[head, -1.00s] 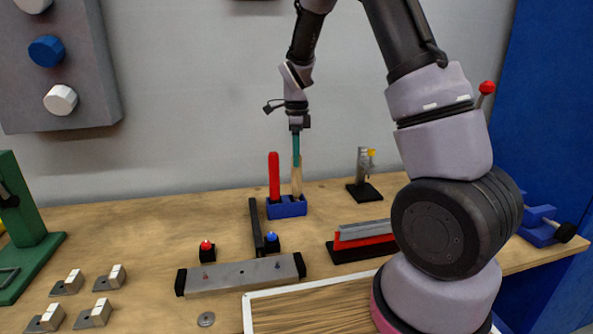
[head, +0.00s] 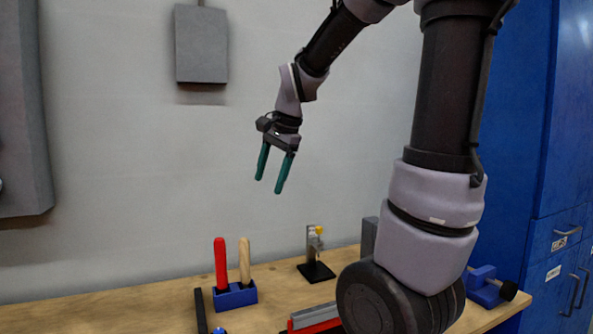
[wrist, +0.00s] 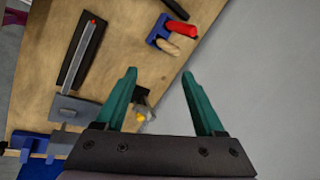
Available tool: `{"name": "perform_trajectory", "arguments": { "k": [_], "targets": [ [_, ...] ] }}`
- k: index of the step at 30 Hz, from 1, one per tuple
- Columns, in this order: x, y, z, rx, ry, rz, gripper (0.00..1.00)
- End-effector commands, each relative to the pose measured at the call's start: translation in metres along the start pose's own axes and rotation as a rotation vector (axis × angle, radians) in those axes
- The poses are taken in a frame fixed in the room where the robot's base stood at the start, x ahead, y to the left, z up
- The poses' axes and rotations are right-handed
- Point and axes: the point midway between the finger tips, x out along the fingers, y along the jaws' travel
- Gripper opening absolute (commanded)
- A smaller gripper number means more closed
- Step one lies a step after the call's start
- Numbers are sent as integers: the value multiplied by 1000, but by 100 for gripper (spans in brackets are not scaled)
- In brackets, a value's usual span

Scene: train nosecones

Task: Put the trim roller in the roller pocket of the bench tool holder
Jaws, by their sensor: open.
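The blue bench tool holder (head: 240,298) stands on the wooden bench. Two handled tools stand upright in it: a red-handled one (head: 220,264) on the left and a wooden-handled one (head: 245,262) on the right. Their lower ends are hidden in the holder; the wooden-handled one may be the trim roller, but I cannot tell for sure. My gripper (head: 268,185) is open and empty, well above the holder and a little to its right. The wrist view shows both green fingers (wrist: 160,73) apart, with the holder (wrist: 157,27) beyond them.
A small black stand with a yellow knob (head: 317,270) is right of the holder. A blue vise (head: 486,289) sits at the right end. A grey box (head: 201,44) hangs on the wall.

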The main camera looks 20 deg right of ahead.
Motion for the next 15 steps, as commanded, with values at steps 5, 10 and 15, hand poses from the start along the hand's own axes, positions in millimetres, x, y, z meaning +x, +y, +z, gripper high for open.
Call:
{"name": "perform_trajectory", "arguments": {
  "k": [5, 10, 15],
  "targets": [
    [-43, 38, 19, -264, 59, -105, 71],
    [-66, 72, 37, -505, 146, -167, 71],
    [-75, 93, 49, -661, 212, -188, 71]
  ]
}}
